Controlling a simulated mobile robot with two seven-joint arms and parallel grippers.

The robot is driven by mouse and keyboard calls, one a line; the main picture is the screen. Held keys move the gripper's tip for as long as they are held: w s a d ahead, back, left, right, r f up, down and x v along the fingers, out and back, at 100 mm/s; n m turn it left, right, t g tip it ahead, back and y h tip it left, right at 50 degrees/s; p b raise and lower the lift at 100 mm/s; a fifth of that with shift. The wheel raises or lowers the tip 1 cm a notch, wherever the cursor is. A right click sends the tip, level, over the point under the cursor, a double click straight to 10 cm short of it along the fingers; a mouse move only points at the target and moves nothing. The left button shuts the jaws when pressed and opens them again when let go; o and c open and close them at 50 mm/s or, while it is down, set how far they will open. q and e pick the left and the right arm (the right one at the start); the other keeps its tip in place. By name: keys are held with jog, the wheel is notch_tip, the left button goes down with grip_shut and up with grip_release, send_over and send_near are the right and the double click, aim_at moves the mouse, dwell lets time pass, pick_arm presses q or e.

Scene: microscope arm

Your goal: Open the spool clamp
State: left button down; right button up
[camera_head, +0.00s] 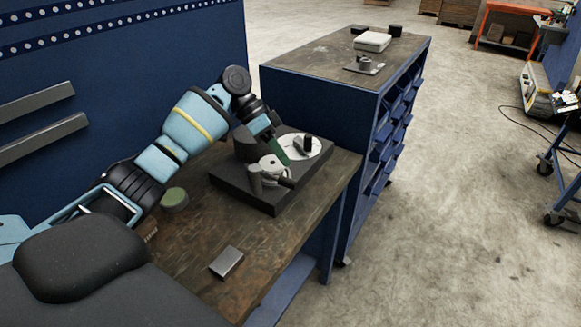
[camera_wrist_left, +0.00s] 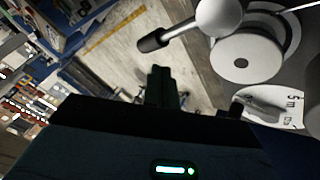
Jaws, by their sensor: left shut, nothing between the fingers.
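The spool clamp device sits on a dark base (camera_head: 262,195) on the workbench. In the left wrist view a lever with a black grip (camera_wrist_left: 165,38) runs from a pale round knob (camera_wrist_left: 219,15), beside a white spool (camera_wrist_left: 246,58). A white disc with printed marks (camera_wrist_left: 275,103) lies by the spool; it also shows in the head view (camera_head: 318,146). My left gripper (camera_head: 281,156) is shut and empty over the device; its fingers (camera_wrist_left: 161,87) point towards the lever, apart from the grip in the picture. My right gripper is not in view.
The wooden workbench (camera_head: 200,232) carries a small grey block (camera_head: 226,262) in front and a green round thing (camera_head: 174,198) near my arm. A blue drawer cabinet (camera_head: 318,103) stands behind, with a white box (camera_head: 372,41) on top.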

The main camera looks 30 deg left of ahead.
pick_arm(q)
jog(key=v, duration=0.3)
jog(key=shift+a, duration=0.1)
jog(key=shift+s, duration=0.1)
dwell(0.5)
